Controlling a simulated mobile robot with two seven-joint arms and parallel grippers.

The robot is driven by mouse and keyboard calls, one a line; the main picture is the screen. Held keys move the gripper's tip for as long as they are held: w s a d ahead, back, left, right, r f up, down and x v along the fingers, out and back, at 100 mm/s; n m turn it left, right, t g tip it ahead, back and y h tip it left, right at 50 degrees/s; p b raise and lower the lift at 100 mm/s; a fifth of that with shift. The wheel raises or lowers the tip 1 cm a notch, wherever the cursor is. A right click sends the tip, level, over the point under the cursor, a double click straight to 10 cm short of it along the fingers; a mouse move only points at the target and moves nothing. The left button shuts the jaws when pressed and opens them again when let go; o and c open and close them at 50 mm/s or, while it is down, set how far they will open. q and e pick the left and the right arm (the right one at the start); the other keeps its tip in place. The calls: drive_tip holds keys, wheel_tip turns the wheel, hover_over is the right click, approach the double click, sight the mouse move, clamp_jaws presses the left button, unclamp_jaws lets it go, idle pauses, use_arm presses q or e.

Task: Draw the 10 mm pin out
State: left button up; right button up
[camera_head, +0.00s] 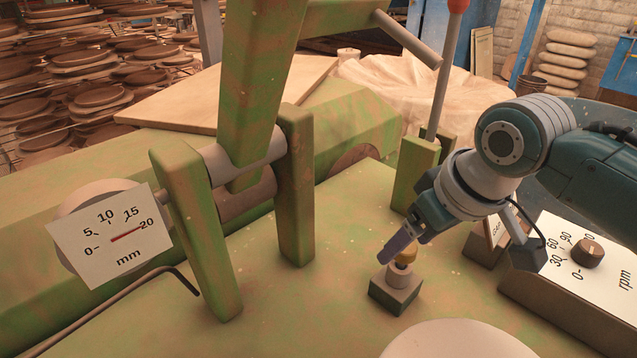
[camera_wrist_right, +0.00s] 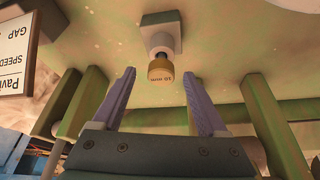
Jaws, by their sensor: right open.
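My right gripper (camera_head: 403,238) is at the pin head from above and behind. In the right wrist view its two purple fingers (camera_wrist_right: 158,77) are apart, with the head centred between their tips. I see no contact. My left gripper is in neither view.
A green frame with two uprights (camera_head: 297,185) and a mm dial (camera_head: 113,237) stands at left. A red-knobbed lever (camera_head: 447,70) rises behind my right wrist. An rpm control box (camera_head: 587,253) is at right, and a pale round disc (camera_head: 458,340) lies in front.

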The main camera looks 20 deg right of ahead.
drive_tip(key=b+x, duration=0.1)
drive_tip(key=x, duration=0.3)
drive_tip(key=shift+f, duration=0.2)
drive_tip(key=shift+w+a+f+b, duration=0.1)
drive_tip(key=shift+w+f+b, duration=0.1)
drive_tip(key=shift+f+b, duration=0.2)
drive_tip(key=c, duration=0.9)
clamp_jaws()
